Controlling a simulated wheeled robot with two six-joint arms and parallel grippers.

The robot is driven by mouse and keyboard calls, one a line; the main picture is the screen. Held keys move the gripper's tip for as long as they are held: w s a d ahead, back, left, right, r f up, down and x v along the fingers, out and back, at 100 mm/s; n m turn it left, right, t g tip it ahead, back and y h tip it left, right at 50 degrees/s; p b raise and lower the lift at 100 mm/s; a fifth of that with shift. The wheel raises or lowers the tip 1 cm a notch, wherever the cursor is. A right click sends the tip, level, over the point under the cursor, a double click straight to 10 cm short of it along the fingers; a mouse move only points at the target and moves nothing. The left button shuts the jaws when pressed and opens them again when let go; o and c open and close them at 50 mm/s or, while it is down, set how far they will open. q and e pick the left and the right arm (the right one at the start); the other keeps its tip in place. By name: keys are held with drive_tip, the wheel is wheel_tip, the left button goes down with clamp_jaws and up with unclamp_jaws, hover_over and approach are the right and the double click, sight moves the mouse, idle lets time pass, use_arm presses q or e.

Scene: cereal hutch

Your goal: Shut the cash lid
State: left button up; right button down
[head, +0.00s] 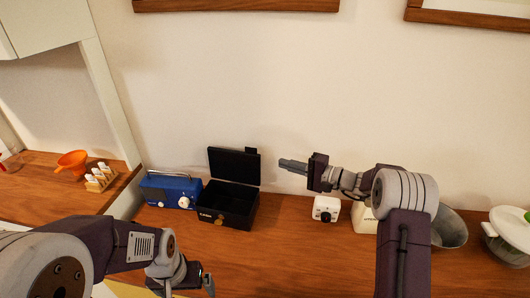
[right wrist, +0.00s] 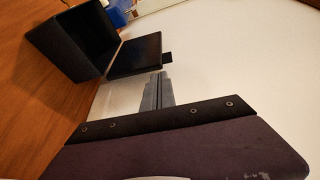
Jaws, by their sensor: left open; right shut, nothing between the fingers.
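The black cash box (head: 226,204) stands on the wooden counter against the wall. Its lid (head: 234,165) is open and stands about upright at the back, with a small tab at its upper right corner. In the right wrist view the box (right wrist: 75,43) and its lid (right wrist: 135,55) lie ahead of the fingers. My right gripper (head: 284,163) is shut and empty, to the right of the raised lid and apart from it; its fingers also show in the right wrist view (right wrist: 157,88). My left gripper (head: 208,282) is low at the counter's front, left of centre, and its fingers are partly cut off.
A blue radio (head: 170,190) stands close to the left of the box. A white timer-like block (head: 326,208), a white appliance (head: 364,218), a grey bowl (head: 449,229) and a white lidded pot (head: 508,236) stand to the right. Counter in front of the box is clear.

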use_arm(q)
drive_tip(key=shift+r+p, duration=0.95)
drive_tip(key=shift+p, duration=0.05)
use_arm(e)
drive_tip(key=w+a+r+t, duration=0.1)
drive_tip(key=w+a, duration=0.6)
drive_tip(key=shift+w, duration=0.2)
